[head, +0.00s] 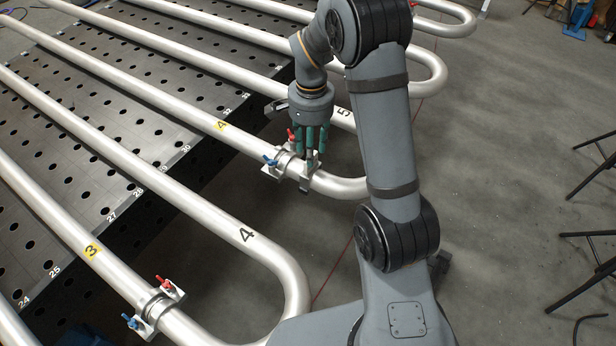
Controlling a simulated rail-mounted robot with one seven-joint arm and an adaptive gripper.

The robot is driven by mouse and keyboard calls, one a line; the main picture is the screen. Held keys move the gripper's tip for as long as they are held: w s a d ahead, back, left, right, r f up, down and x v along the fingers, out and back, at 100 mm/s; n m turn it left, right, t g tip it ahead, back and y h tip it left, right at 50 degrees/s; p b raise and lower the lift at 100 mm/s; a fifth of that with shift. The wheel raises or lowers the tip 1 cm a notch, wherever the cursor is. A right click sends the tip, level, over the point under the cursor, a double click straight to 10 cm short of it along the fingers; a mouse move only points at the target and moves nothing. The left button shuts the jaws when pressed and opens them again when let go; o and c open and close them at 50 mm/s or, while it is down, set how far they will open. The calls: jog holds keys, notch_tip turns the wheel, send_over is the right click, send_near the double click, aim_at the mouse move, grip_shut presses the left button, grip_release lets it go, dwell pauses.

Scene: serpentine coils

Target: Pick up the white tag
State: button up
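I cannot make out a white tag in the head view. My gripper (310,157) has teal fingers and points down at the pipe clamp (293,168) on a silver coil, near the coil's right bend. The clamp has a blue wing handle and a red wing handle. The fingertips are at or just above the clamp's right side; I cannot tell whether they touch it. The fingers overlap in this view, so their opening and anything between them cannot be judged.
Silver serpentine pipes (120,168) run across a dark perforated table (60,150) with numbered holes. Yellow number labels (91,250) are on the pipes. Another clamp (153,307) sits at the lower left. Dark stand legs (590,190) are at the right. The grey floor between is clear.

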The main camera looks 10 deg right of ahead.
aim_at(311, 171)
jog(key=f, duration=0.1)
jog(key=f+p, duration=0.1)
jog(key=f, duration=0.3)
jog(key=shift+w+d, duration=0.1)
jog(key=shift+d, duration=0.15)
jog(key=shift+c, duration=0.3)
grip_shut()
jog(key=shift+r, duration=0.1)
dwell(0.4)
